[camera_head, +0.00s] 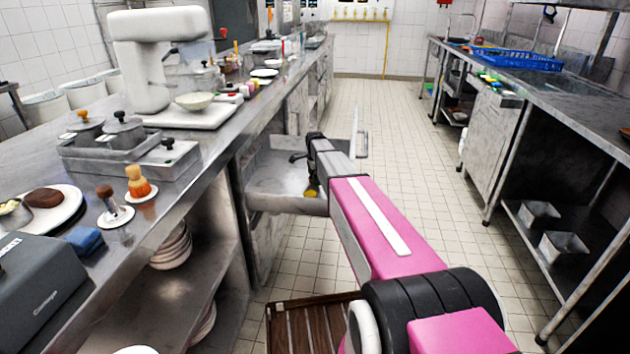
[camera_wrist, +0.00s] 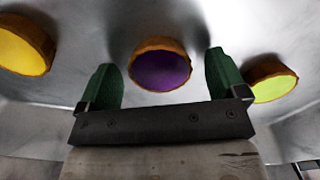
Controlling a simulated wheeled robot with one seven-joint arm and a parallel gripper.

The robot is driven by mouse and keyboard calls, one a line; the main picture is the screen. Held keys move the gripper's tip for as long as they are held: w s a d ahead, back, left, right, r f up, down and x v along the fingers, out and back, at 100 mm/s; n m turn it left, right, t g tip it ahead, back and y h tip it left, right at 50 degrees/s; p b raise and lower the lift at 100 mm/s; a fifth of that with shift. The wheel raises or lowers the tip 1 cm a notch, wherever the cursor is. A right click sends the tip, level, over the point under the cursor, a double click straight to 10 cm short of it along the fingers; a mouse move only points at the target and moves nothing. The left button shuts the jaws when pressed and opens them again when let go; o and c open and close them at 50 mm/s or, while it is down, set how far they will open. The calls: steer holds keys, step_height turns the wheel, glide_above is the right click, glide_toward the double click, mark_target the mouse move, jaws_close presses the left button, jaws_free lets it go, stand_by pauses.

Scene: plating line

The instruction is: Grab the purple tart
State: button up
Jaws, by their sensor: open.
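In the wrist view the purple tart (camera_wrist: 160,68) has a brown crust and a dark purple filling. It sits on a grey metal surface, between and just beyond the two green fingers of my gripper (camera_wrist: 162,82). The fingers are apart and nothing is held. In the head view my gripper (camera_head: 303,160) reaches over a metal drawer (camera_head: 285,203) under the left counter. One yellow tart (camera_head: 311,191) shows there beside my arm. The purple tart is not visible in the head view, where my arm covers part of the drawer.
In the wrist view a yellow tart (camera_wrist: 24,46) lies left of the purple one and a yellow-green tart (camera_wrist: 270,79) lies right, close to the right finger. The drawer's walls surround the area. The left counter (camera_head: 215,150) stands beside my arm. The tiled aisle (camera_head: 400,140) is clear.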

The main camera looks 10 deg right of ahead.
steer(key=shift+f, duration=0.25)
steer(key=c, duration=0.7)
steer(key=shift+r, duration=0.1)
